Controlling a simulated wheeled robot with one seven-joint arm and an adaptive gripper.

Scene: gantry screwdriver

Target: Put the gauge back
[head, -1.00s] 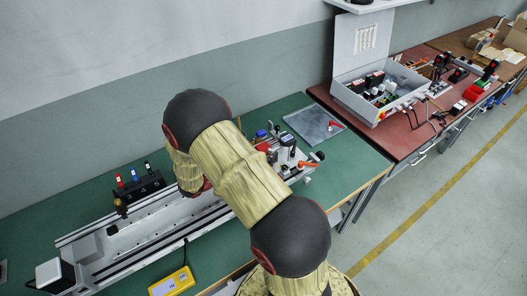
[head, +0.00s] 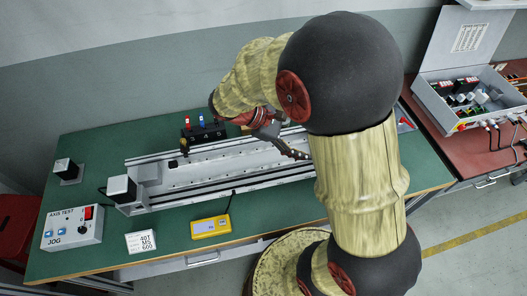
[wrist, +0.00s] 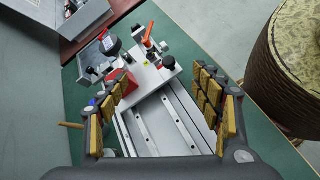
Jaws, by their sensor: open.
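My gripper (wrist: 163,100) is open in the wrist view, its padded fingers apart above the silver linear rail (wrist: 165,125), with nothing seen between them. In the head view my gripper (head: 290,147) is partly hidden by my arm, over the right part of the rail (head: 225,168). A dark round-headed item (wrist: 110,43), possibly the gauge, shows at the carriage end of the rail, beyond the fingertips. Its face cannot be read. A yellow meter with a display (head: 211,227) lies on the green bench in front of the rail, with a dark cable.
An orange-red lever (wrist: 149,34) stands on the carriage plate (wrist: 150,75). A black rack (head: 203,133) with coloured-top tools stands behind the rail. The axis test box (head: 72,226) and a white card (head: 140,242) are at left. An open control cabinet (head: 465,95) is at right.

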